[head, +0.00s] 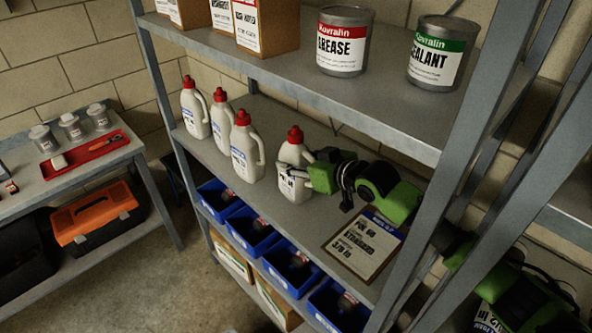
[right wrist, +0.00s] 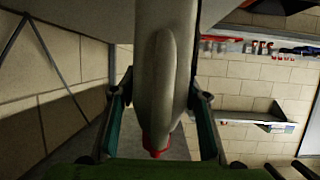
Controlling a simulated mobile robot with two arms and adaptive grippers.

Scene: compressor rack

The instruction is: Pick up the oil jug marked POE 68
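Several white oil jugs with red caps stand on the middle shelf (head: 270,195). My right gripper (head: 297,173) is at the nearest jug (head: 292,152), the rightmost one. One finger crosses the front of its label, whose print is partly covered and too small to read surely. In the right wrist view this jug (right wrist: 162,60) fills the space between the two fingers, which lie close against both sides. Its red cap (right wrist: 156,142) shows low between them. The jug looks upright, with its base at shelf level. The left gripper is not in view.
Left of it stand three more jugs (head: 243,150). A printed card (head: 365,247) lies on the shelf to the right. Grease (head: 343,42) and sealant (head: 440,52) cans stand on the upper shelf (head: 330,90), close above. Blue bins (head: 252,232) are below. A grey rack post (head: 455,160) rises at right.

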